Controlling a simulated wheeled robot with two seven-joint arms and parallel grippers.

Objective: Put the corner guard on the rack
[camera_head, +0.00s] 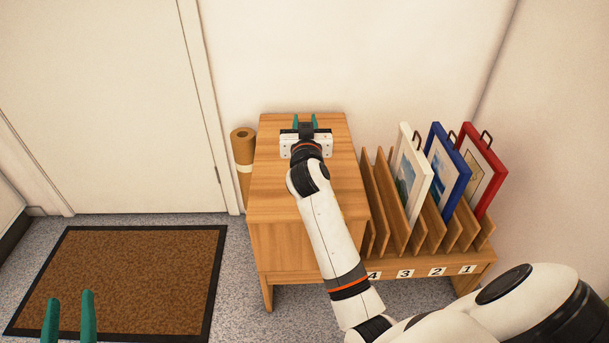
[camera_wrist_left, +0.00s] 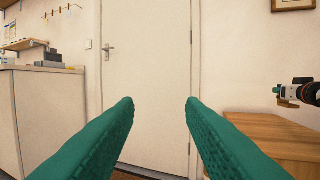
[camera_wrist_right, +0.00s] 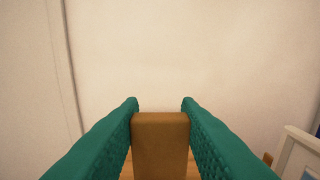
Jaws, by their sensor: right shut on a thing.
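The corner guard, a small brown block (camera_wrist_right: 160,130), is between the teal fingers of my right gripper (camera_wrist_right: 160,104). My right gripper (camera_head: 305,122) is shut on it above the back part of the wooden cabinet top; in the head view the gripper hides the guard. The left wrist view shows the brown piece (camera_wrist_left: 288,103) held clear above the cabinet. The wooden rack (camera_head: 420,262) stands right of the cabinet, with slots labelled 4, 3, 2, 1. My left gripper (camera_head: 70,302) is open and empty over the left front, by the doormat.
White (camera_head: 404,150), blue (camera_head: 436,140) and red (camera_head: 497,178) framed prints stand in the rack; its left slots are empty. The cabinet top (camera_head: 275,195) is otherwise clear. A brown roll (camera_head: 243,152) stands left of it. A doormat (camera_head: 130,275) lies before the door.

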